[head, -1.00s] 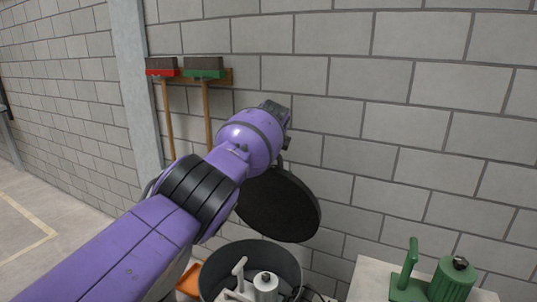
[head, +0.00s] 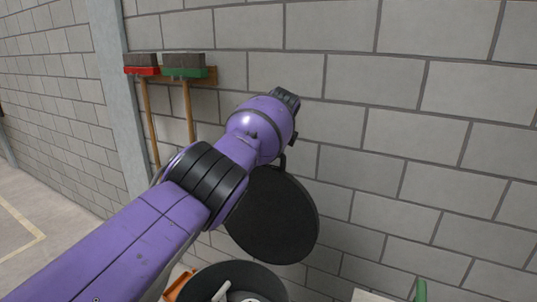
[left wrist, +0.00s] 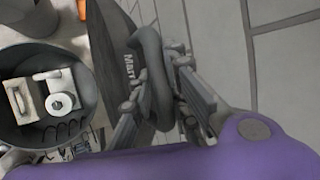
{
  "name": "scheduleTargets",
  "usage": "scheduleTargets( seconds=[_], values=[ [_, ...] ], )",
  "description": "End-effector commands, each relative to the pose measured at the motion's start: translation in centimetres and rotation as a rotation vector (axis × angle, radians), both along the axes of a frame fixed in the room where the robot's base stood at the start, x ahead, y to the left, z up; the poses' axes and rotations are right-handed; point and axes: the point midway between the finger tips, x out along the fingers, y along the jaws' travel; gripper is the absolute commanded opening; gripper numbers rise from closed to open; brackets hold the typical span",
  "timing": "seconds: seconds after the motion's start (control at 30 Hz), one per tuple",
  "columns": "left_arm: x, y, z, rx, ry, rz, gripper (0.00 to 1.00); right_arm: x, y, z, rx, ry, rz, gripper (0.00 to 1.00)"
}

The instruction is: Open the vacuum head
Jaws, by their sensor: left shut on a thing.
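The vacuum head (head: 272,218) is a dark round lid, tipped up nearly on edge in front of the wall and clear of the drum. Its handle (left wrist: 158,80) is a grey loop beside the printed lid in the left wrist view. My left gripper (left wrist: 162,92) is shut on this handle. In the head view my purple arm hides the fingers. The open vacuum drum (head: 190,286) stands below the lid, cut off by the lower edge; its rim (left wrist: 88,75) also shows in the left wrist view. My right gripper is out of view.
White parts and a roll (left wrist: 62,102) lie inside the drum. A grey block wall (head: 420,130) stands close behind the lid. Two brooms (head: 185,68) hang on it at left. A green handle (head: 421,290) and a pale surface (head: 368,296) show at lower right.

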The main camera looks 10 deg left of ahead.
Motion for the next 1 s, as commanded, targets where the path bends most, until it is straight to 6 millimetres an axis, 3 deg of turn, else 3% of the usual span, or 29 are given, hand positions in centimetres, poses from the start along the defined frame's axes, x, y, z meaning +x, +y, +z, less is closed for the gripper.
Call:
scheduleTargets(
  seconds=[0.03,0.57,0.6,0.7,1.0],
  values=[
    [-0.2,0.1,-0.9,-0.003,0.013,0.006,0.00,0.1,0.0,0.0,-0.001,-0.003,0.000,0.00],
    [-0.1,0.0,-0.6,-0.002,0.009,0.007,0.00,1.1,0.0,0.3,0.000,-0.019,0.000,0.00],
    [-0.1,0.0,-0.5,-0.002,0.009,0.007,0.18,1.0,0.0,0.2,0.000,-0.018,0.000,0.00],
    [-0.1,0.0,-0.5,-0.002,0.008,0.006,0.32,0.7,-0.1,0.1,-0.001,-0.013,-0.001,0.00],
    [0.0,-0.1,-0.2,0.000,0.003,0.003,0.34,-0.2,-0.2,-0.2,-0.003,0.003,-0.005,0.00]
  ],
)
